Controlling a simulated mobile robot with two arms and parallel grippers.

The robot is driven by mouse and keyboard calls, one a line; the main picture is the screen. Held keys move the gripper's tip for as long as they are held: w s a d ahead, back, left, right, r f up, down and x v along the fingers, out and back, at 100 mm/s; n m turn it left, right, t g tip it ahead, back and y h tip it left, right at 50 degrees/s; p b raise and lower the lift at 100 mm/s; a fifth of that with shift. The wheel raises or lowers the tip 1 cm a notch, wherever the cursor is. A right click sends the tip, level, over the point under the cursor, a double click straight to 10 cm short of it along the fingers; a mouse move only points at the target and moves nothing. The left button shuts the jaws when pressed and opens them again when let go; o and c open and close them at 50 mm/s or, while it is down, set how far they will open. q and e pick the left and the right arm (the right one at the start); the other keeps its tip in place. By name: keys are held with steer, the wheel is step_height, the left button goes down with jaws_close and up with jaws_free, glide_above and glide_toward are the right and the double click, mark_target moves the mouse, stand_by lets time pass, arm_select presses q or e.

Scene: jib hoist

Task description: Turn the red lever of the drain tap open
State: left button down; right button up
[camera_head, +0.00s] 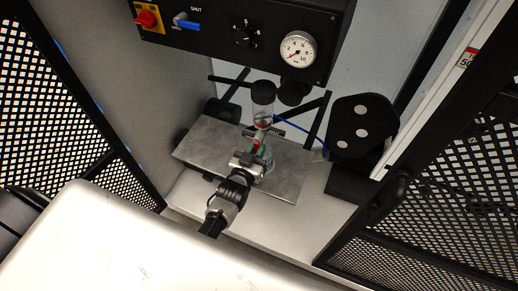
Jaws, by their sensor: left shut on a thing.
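The red lever (255,146) of the drain tap shows as a small red patch at the fingertips of my left gripper (254,157). My left gripper is shut on the lever, and its fingers hide most of it. A clear bowl with a dark top (263,110) stands just behind and above the tap. How far the lever is turned cannot be told. My right gripper is not in view.
A grey metal plate (205,140) lies under the tap. Above is a black panel with a red switch (147,18), a blue lever (187,24) and a gauge (298,49). A black bracket (362,125) stands right. Mesh doors flank both sides.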

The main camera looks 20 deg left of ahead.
arm_select(q)
steer(key=shift+a+m, duration=0.15)
steer(key=shift+m, duration=0.25)
steer(key=c, duration=1.1)
jaws_free()
steer(key=s, duration=1)
steer(key=shift+s+a+b, duration=0.2)
steer(key=shift+s+b, duration=0.2)
